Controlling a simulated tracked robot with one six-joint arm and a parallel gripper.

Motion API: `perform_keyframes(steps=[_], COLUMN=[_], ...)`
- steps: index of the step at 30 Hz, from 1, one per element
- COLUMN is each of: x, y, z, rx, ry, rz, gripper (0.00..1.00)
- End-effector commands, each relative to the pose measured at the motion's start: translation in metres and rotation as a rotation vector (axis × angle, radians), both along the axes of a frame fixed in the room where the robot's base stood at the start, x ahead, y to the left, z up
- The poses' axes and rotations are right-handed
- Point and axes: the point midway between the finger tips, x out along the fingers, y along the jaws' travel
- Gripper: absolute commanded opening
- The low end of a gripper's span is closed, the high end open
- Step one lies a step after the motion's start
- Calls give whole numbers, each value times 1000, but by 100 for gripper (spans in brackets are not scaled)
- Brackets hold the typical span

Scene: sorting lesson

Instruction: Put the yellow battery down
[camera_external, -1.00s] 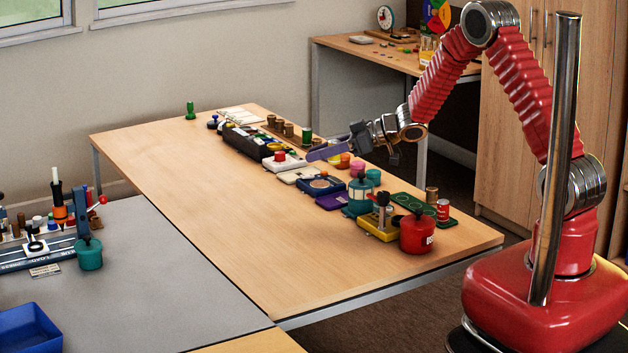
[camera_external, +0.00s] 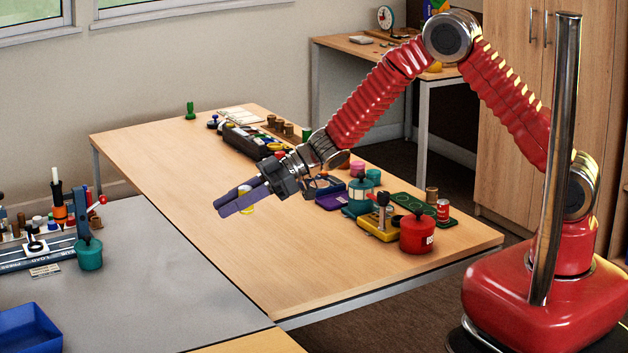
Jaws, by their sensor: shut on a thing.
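My gripper (camera_external: 236,204) is over the bare left-middle part of the wooden table, with its purple fingers pointing left and slightly down. It is shut on the yellow battery (camera_external: 246,202), a small yellow cylinder with a pale band, partly hidden between the fingers. The battery looks close to the table top, but I cannot tell whether it touches it.
The wooden table (camera_external: 180,170) is bare on its left and front. A row of items runs along its right side, with a red canister (camera_external: 417,234), a teal pot (camera_external: 361,195) and a black case (camera_external: 250,140). A grey table (camera_external: 170,290) adjoins at left.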

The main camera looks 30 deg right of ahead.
Motion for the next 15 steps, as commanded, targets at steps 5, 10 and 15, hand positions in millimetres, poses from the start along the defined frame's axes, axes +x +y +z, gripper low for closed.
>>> perform_keyframes(steps=[5, 10, 15], x=[-51, -91, -121], y=[51, 85, 107], z=[1, 0, 0], rx=[0, 0, -1], ry=[-2, 0, -1], rz=[103, 178, 231], gripper=[0, 0, 0])
